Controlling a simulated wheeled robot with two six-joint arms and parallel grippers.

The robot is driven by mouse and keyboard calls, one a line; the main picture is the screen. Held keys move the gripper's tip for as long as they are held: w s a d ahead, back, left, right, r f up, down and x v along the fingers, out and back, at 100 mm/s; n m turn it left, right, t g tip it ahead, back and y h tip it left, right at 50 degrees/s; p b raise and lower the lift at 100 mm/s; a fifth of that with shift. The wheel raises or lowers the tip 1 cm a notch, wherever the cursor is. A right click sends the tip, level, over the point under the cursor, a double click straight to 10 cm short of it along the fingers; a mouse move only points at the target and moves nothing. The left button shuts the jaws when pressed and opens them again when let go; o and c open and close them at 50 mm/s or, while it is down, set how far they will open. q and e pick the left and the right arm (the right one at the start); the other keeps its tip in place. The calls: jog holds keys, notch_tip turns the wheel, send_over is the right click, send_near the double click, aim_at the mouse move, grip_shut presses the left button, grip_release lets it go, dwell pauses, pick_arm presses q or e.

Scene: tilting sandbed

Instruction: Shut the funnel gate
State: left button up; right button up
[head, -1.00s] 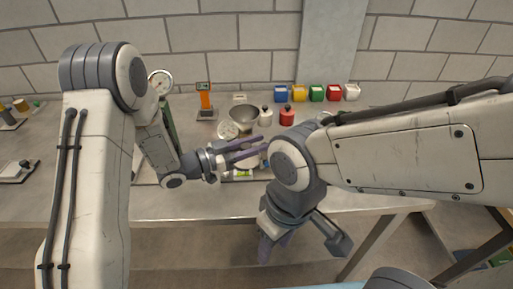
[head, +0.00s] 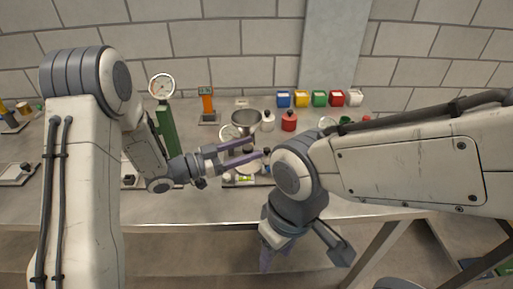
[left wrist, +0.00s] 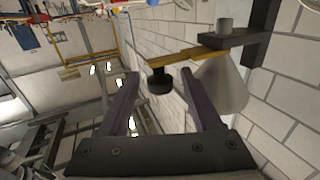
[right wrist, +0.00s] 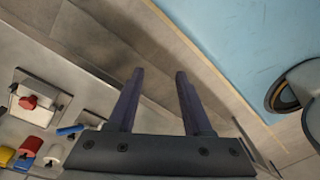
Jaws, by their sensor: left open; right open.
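The silver funnel (head: 246,117) stands on the bench in the head view. In the left wrist view the funnel (left wrist: 222,85) is a pale cone under a dark bracket. A brass gate bar (left wrist: 186,57) with a black knob (left wrist: 160,81) sticks out to the left of it. My left gripper (head: 256,148) is open and empty, in front of the funnel. In its wrist view the knob shows in the gap between the fingertips (left wrist: 160,76), apparently beyond them and untouched. My right gripper (right wrist: 158,72) is open and empty, low in front of the bench edge.
A dial gauge on a green post (head: 164,115) and an orange device (head: 207,103) stand left of the funnel. A red bottle (head: 289,122) stands right of it. Several coloured boxes (head: 319,98) line the back. The bench front (head: 210,208) is clear.

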pick_arm(q)
jog(key=b+v, duration=0.1)
jog(key=v, duration=0.6)
